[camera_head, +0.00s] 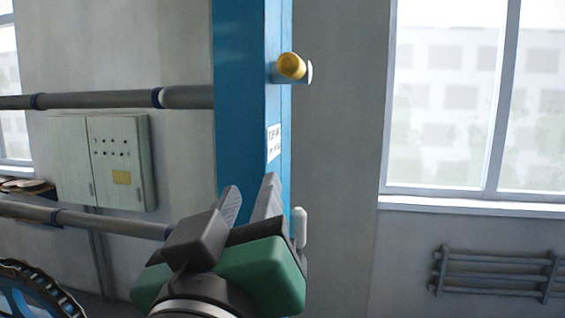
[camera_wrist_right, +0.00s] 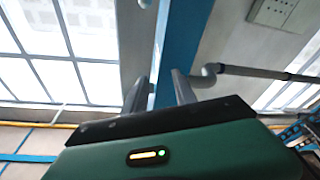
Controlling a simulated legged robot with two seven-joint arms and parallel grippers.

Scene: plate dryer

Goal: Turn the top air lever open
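A blue post (camera_head: 240,90) stands upright in the middle of the head view. High on its right side is a yellow round-ended piece (camera_head: 291,66) on a pale fitting, which appears to be the top lever. Lower down, a white rounded handle (camera_head: 299,226) shows beside the post, partly hidden by my right gripper. My right gripper (camera_head: 250,188) is open and empty, pointing up in front of the post, well below the yellow piece. In the right wrist view its fingers (camera_wrist_right: 160,80) stand apart with the post (camera_wrist_right: 185,35) beyond them. My left gripper is not in view.
Grey horizontal pipes (camera_head: 110,99) meet the post from the left. A grey control box (camera_head: 105,160) hangs on the wall behind. A window (camera_head: 470,95) and a rack of grey pipes (camera_head: 495,272) are at the right. The space right of the post looks clear.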

